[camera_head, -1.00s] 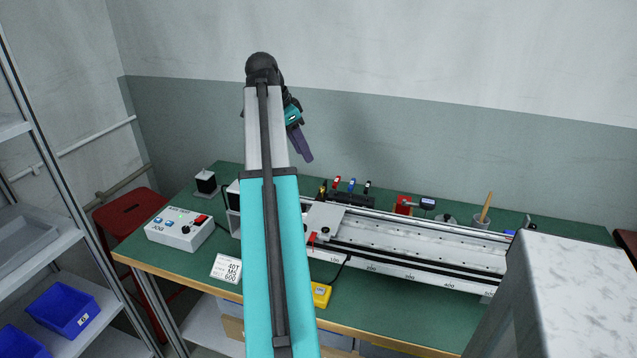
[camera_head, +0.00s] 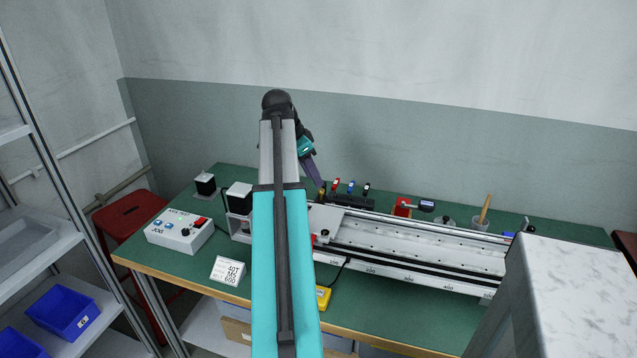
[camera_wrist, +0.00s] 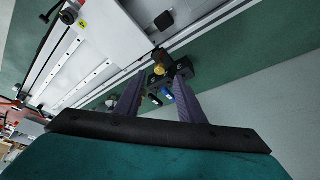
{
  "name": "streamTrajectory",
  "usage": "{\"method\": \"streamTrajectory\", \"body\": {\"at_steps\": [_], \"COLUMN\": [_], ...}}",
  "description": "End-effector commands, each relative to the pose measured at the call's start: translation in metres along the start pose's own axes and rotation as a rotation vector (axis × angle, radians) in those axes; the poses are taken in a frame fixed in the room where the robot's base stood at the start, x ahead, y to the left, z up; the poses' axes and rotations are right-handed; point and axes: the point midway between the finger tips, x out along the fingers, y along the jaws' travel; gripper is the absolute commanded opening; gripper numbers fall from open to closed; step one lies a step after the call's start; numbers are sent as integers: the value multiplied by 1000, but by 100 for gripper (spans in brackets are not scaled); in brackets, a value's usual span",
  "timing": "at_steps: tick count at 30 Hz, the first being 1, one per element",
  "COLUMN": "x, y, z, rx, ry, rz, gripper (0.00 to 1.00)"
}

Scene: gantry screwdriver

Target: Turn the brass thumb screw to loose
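My gripper (camera_head: 313,172) hangs from the raised arm, above the back edge of the rail unit in the head view. In the wrist view my gripper (camera_wrist: 160,76) is open, its two purple fingers apart with nothing held. A small round brass-yellow piece (camera_wrist: 160,69) shows beyond the fingertips, by a black rack; I cannot tell whether it is the thumb screw or a tool handle. The pale carriage plate (camera_head: 342,217) sits at the left end of the gantry rail (camera_head: 410,247). My arm hides part of the carriage's left side in the head view.
A rack of coloured screwdrivers (camera_head: 351,199) stands behind the rail. A control box (camera_head: 180,231), a white sign (camera_head: 229,270) and a yellow device (camera_head: 323,296) are on the green bench.

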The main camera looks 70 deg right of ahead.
Motion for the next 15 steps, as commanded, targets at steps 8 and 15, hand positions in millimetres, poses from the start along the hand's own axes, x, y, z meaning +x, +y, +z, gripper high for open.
{"method": "streamTrajectory", "body": {"at_steps": [8,15], "x": [34,47], "y": [1,0], "z": [0,1], "rx": [0,-1], "ry": [-1,-1], "rz": [1,0], "gripper": [35,35]}}
